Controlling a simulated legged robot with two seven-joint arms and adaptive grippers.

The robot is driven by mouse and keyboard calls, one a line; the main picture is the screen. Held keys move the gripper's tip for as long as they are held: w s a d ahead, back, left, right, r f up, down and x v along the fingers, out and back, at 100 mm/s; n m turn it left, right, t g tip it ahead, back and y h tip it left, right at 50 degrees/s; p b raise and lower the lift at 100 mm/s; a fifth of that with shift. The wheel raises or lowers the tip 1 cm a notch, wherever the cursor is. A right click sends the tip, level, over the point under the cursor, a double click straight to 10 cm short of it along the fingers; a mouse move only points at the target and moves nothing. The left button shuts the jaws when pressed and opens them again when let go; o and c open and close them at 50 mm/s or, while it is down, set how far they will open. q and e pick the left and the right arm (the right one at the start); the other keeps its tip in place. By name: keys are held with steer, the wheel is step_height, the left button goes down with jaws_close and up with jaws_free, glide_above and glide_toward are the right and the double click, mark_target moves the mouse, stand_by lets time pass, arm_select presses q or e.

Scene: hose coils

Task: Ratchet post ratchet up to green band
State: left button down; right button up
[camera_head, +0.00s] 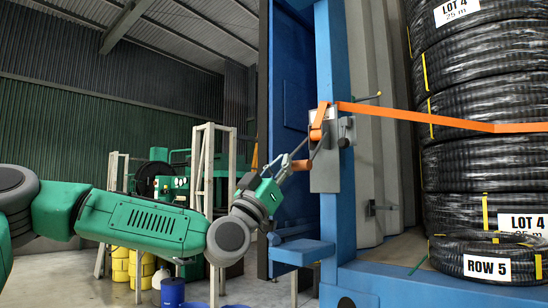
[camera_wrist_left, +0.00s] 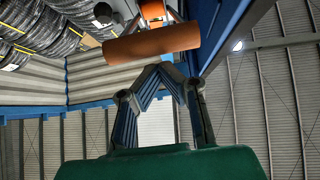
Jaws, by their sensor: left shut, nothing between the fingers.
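The ratchet post is a grey plate (camera_head: 325,178) on the blue container frame in the head view. An orange strap (camera_head: 430,116) runs from its top to the right across the hose coils. A lever with an orange grip (camera_head: 301,164) sticks out to the left of the post; the grip also shows large in the left wrist view (camera_wrist_left: 152,44). My left gripper (camera_head: 285,168) is at the lever's grip. In the wrist view its fingers are shut and empty, just below the grip; touching or apart, I cannot tell. I cannot make out a green band. My right gripper is out of view.
Stacked black hose coils (camera_head: 480,110) stand inside the container, right of the post. A loose coil labelled ROW 5 (camera_head: 487,265) lies in front. A blue ledge (camera_head: 303,250) juts out below the post. Yellow drums (camera_head: 140,268) and a blue drum (camera_head: 172,293) stand at the lower left.

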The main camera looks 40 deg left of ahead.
arm_select(q)
steer(key=shift+w+f, duration=0.15)
steer(key=shift+w, duration=0.1)
steer(key=shift+d, duration=0.1)
